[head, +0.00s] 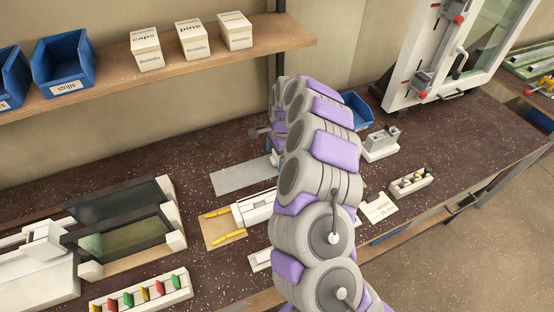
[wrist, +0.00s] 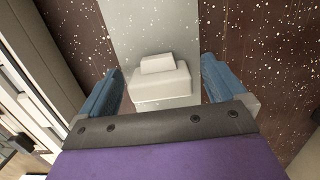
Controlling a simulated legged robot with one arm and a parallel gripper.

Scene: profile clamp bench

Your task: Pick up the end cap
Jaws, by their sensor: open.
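The end cap (wrist: 160,85) shows in the wrist view as a small white block with a raised narrower part. It lies on a grey mat (wrist: 185,25) on the dark speckled bench. My gripper (wrist: 161,82) is open, with one blue finger to the left of the cap and one to the right. A gap shows between the cap and each finger. The front part of the cap is near my dark gripper edge. In the head view my own arm hides the cap; the grey mat (head: 240,178) shows partly to the left of the arm.
A white profile (head: 260,209) with yellow pieces lies in front of the mat. Framed glass parts (head: 125,225) stand at the left. A rack of coloured pieces (head: 142,291) is at the front. A grey fixture (head: 381,143) and blue bin (head: 357,110) are right of my arm.

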